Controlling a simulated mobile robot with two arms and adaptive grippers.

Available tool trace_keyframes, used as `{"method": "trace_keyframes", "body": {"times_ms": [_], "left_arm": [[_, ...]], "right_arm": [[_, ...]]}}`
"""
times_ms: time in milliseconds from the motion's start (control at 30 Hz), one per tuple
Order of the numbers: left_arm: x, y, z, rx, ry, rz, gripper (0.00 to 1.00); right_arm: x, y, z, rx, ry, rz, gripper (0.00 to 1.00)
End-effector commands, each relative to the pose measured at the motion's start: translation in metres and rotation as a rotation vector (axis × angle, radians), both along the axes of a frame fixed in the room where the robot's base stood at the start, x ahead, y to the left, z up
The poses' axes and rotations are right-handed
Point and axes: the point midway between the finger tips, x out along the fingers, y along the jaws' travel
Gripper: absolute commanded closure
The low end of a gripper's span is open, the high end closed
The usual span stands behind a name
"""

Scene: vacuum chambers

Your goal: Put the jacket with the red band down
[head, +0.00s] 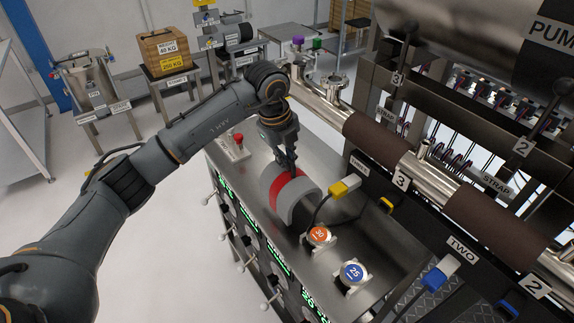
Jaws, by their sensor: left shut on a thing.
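The jacket with the red band (303,214) is a grey half-round shell with a red stripe around its middle. My left gripper (289,170) is shut on its top edge from above. The jacket is over the steel bench top (250,172), left of the yellow plug. I cannot tell whether its lower edges touch the bench. The gripper's fingertips are partly hidden against the jacket. My right gripper is not in view.
An orange dial marked 30 (318,235) and a blue dial marked 25 (352,271) are on the bench near the jacket. A yellow plug (344,186) with a cable is close by on the right. A red button (239,138) is at the left. Pipes with brown jackets (376,140) run along the right.

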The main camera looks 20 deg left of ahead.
Motion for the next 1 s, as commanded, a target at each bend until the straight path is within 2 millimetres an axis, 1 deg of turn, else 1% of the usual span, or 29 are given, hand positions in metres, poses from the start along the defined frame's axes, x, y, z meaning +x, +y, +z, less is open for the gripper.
{"method": "trace_keyframes", "body": {"times_ms": [33, 67, 200, 300, 467, 600, 700, 733, 767, 1000], "left_arm": [[0.0, 0.001, -0.004, 0.001, 0.005, 0.001, 1.0], [0.0, 0.001, -0.009, 0.001, 0.006, -0.001, 1.0], [0.0, 0.001, -0.026, 0.001, 0.003, 0.001, 1.0], [0.001, 0.0, -0.031, 0.0, 0.0, 0.0, 1.0], [0.001, 0.0, -0.031, 0.0, -0.001, 0.0, 1.0], [0.001, 0.0, -0.035, 0.0, 0.0, 0.0, 1.0], [0.0, 0.0, -0.034, 0.001, 0.001, 0.0, 0.78], [0.0, 0.0, -0.034, 0.001, 0.001, 0.0, 0.71], [0.0, 0.0, -0.034, 0.001, 0.001, 0.0, 0.68], [0.0, 0.001, -0.034, 0.001, 0.001, 0.0, 0.68]], "right_arm": [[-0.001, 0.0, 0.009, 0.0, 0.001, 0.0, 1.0], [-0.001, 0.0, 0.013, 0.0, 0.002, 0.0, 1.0], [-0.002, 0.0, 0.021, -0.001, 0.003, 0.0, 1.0], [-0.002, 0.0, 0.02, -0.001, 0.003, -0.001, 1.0], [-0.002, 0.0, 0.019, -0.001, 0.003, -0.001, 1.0], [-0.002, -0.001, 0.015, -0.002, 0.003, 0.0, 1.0], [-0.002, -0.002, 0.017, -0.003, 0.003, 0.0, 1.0], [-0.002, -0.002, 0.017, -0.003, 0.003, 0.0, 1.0], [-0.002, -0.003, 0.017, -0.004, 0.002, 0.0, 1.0], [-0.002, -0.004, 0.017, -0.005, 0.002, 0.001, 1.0]]}}
